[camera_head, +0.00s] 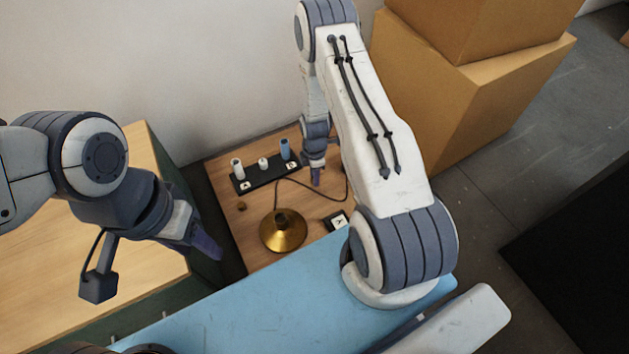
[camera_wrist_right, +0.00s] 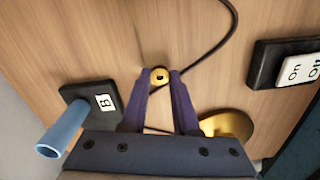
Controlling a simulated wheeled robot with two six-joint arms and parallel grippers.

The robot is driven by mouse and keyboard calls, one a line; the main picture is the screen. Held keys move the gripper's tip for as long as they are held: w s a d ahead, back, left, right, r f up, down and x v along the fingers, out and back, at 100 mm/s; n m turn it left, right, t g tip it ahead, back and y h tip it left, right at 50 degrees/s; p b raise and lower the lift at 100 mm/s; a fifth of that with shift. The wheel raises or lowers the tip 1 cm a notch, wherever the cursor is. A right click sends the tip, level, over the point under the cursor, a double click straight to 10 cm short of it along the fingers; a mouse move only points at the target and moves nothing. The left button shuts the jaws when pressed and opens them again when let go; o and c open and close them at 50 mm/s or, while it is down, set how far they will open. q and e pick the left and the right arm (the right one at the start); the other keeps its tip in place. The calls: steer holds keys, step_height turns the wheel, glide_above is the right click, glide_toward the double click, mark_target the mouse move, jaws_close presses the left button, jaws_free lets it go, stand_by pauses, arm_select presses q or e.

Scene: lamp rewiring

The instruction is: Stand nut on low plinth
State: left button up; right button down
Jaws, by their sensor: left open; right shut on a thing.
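The brass nut (camera_wrist_right: 160,77) is between the fingertips of my right gripper (camera_wrist_right: 160,80) in the right wrist view, its dark hole showing. In the head view my right gripper (camera_head: 317,178) points down over the wooden table, right of the black stand (camera_head: 265,177). The stand holds a white post (camera_head: 237,168), a shorter white post (camera_head: 263,163) and a blue post (camera_head: 285,150). I cannot tell for sure which part is the low plinth. My left gripper (camera_head: 206,246) is open and empty, left of the table.
A brass lamp base (camera_head: 283,232) with a dark cord stands in front of the stand. A switch box (camera_head: 336,221) is beside it. A small brass piece (camera_head: 241,206) lies at the table's left. Cardboard boxes (camera_head: 465,85) stand behind on the right.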

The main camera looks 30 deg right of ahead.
steer(key=shift+f, duration=0.7)
arm_select(q)
steer(key=shift+f, duration=0.45)
arm_select(e)
steer(key=shift+r, duration=0.15)
steer(key=c, duration=0.7)
jaws_free()
steer(key=shift+o, duration=0.2)
